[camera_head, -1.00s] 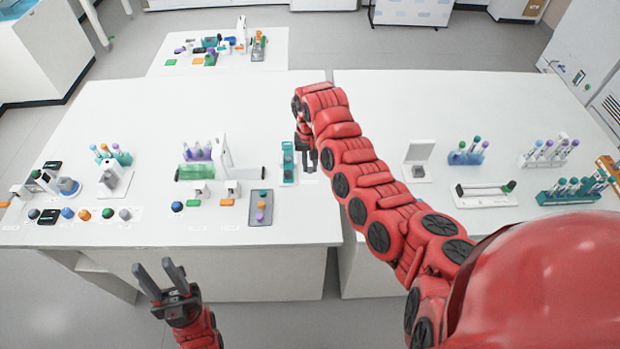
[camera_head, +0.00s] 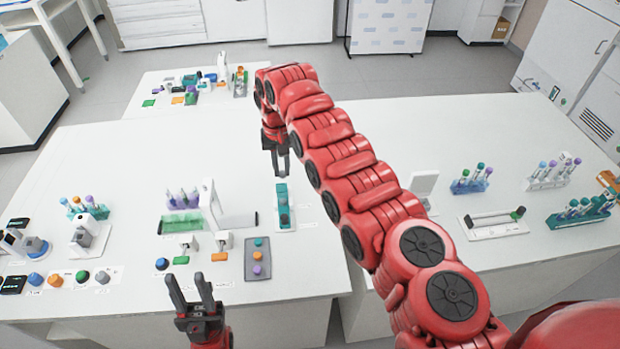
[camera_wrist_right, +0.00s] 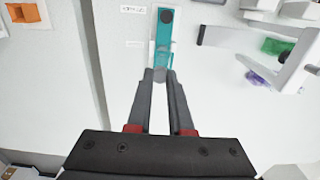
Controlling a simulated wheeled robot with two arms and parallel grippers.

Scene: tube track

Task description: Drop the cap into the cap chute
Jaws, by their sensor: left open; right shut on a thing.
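My right gripper (camera_head: 276,170) hangs over the left table, just behind a narrow teal unit (camera_head: 283,208) on a white base, which looks like the cap chute; its label is illegible. The unit also shows beyond the fingertips in the right wrist view (camera_wrist_right: 164,38), with a dark round spot at its far end. The right gripper (camera_wrist_right: 160,74) is shut on a small greyish thing (camera_wrist_right: 161,77), apparently the cap, mostly hidden between the fingers. My left gripper (camera_head: 189,283) is open and empty, pointing up near the table's front edge.
A grey tray (camera_head: 248,271) with coloured caps lies left of the teal unit. Tube racks (camera_head: 471,181) stand on the right table. A gap separates the tables.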

